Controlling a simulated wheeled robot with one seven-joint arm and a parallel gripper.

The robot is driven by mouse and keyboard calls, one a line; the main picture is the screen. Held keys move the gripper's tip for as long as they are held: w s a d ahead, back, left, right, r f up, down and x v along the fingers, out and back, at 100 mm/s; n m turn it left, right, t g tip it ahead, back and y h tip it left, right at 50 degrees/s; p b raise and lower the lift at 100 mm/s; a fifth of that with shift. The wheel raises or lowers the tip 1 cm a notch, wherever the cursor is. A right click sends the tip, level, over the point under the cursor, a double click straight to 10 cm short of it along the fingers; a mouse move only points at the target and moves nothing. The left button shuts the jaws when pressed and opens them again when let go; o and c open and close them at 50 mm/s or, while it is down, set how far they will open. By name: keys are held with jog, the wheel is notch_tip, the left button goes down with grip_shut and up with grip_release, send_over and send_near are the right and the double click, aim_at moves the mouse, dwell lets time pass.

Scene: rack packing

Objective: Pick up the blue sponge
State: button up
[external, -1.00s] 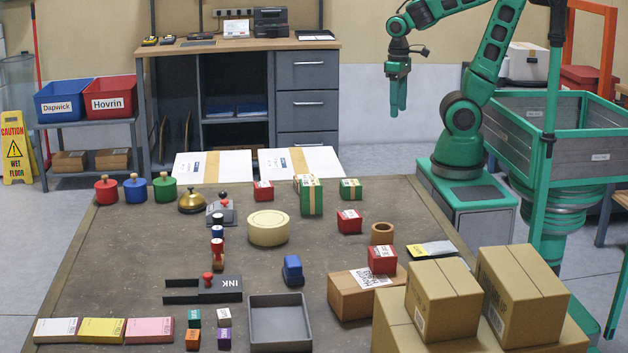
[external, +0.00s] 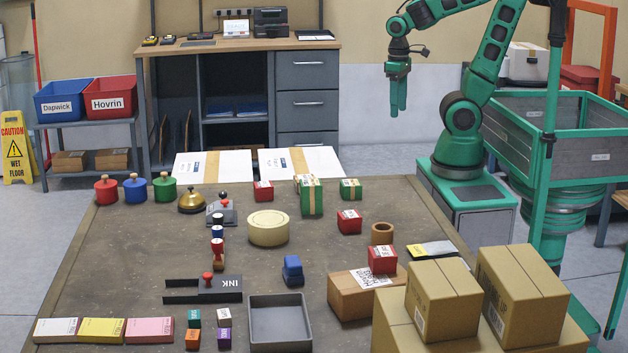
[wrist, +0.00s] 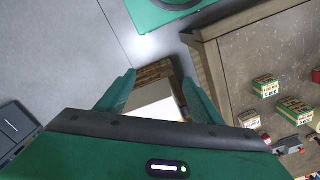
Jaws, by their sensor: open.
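The blue sponge (external: 292,270) appears to be the small blue block with a darker base, on the table just above the grey tray (external: 280,322) in the external view. It stands clear of other things. I do not make it out in the wrist view. My gripper (external: 398,108) hangs fingers down beyond the table's far right edge, far from the sponge. In the wrist view my gripper (wrist: 158,76) has its two fingers apart with nothing between them.
A brown carton (external: 352,302) with a red box (external: 382,260) on it stands right of the sponge. Taller cartons (external: 440,300) fill the near right corner. A cream round tub (external: 268,228) and a black ink holder (external: 205,290) stand nearby.

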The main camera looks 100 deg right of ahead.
jog(key=shift+c, duration=1.4)
